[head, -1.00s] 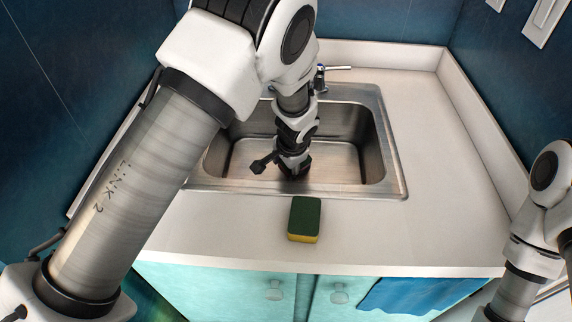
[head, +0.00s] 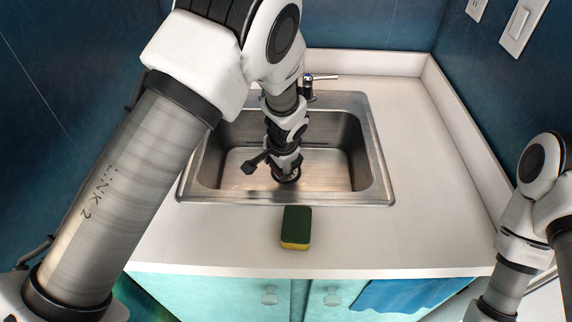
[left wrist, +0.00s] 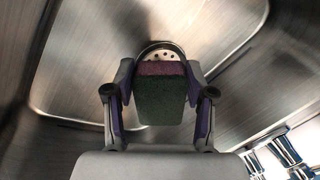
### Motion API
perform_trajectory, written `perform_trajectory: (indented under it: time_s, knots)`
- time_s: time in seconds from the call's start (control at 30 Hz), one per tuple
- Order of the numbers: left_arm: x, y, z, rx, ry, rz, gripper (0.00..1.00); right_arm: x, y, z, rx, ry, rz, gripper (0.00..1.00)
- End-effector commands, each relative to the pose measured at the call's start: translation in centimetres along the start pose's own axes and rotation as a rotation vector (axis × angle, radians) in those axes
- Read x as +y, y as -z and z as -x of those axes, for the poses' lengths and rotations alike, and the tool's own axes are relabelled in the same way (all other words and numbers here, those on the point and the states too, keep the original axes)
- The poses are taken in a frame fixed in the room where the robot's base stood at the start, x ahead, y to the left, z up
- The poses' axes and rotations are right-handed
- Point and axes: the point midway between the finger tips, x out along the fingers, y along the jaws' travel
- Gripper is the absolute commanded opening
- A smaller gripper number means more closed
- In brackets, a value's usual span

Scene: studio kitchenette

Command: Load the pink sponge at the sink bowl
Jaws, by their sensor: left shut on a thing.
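The pink sponge (left wrist: 160,69) shows in the left wrist view as a block with a dark green face and a thin pink edge. My left gripper (left wrist: 159,100) is shut on it, with a finger on either side. Behind the sponge is the round drain of the sink bowl (left wrist: 75,70). In the head view my left gripper (head: 285,172) points down inside the steel sink bowl (head: 338,168), and the sponge it holds is hidden there. I cannot tell whether the sponge touches the bowl floor. My right gripper is out of view.
A green and yellow sponge (head: 296,228) lies on the white counter (head: 420,225) in front of the sink. The tap (head: 308,84) stands behind the bowl. A blue towel (head: 408,293) hangs on the cabinet front. The counter right of the sink is clear.

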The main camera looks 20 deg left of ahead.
Motion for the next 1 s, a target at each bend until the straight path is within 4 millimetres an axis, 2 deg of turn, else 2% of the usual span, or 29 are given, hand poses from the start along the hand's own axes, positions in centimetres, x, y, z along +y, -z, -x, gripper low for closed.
perform_trajectory:
  time_s: [0.03, 1.0]
  knots:
    - [-0.3, 0.1, 0.9, 0.000, 0.000, 0.000, 0.26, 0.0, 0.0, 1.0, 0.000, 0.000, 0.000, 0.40]
    - [-2.9, 0.8, 9.8, 0.000, 0.000, 0.001, 0.26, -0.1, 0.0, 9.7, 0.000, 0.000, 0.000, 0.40]
